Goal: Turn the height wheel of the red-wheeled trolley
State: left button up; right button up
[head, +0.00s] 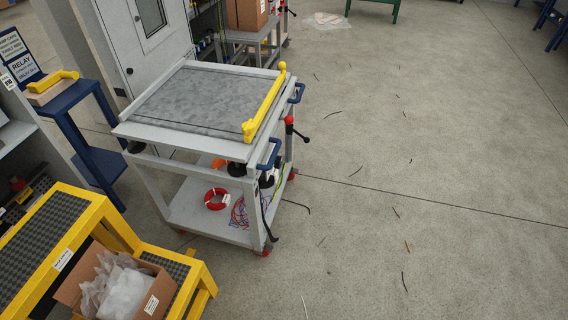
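The trolley (139,131) stands left of centre in the head view, with a grey top plate and red castors (264,251). A red-capped post with a black crank-like lever (302,136) is on its right side, near the blue handles (270,155). I cannot tell for sure whether this is the height wheel. A yellow bar (264,105) lies along the right edge of the top. A red ring (215,199) lies on the lower shelf, with cables and dark items partly hidden under the top. Neither of my grippers is in view.
A yellow step (190,262) with an open cardboard box (70,292) stands at the front left. A blue stand (66,122) and a grey cabinet (150,52) are left of and behind the trolley. The floor on the right is open, with scattered thin scraps.

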aim_at(278, 163)
jog(key=i+l+z, duration=0.75)
jog(key=i, duration=0.15)
jog(key=i+l+z, duration=0.1)
jog(key=i, duration=0.65)
jog(key=i+l+z, duration=0.15)
jog(key=i, duration=0.6)
jog(key=i+l+u, duration=0.1)
jog(key=i+u, duration=0.15)
jog(key=u, duration=0.2)
jog(key=i+l+u, duration=0.15)
jog(key=u, duration=0.3)
jog(key=i+l+u, duration=0.2)
jog(key=u, duration=0.2)
jog(key=i+l+u, duration=0.15)
jog(key=l+u, duration=0.3)
jog(key=j, duration=0.1)
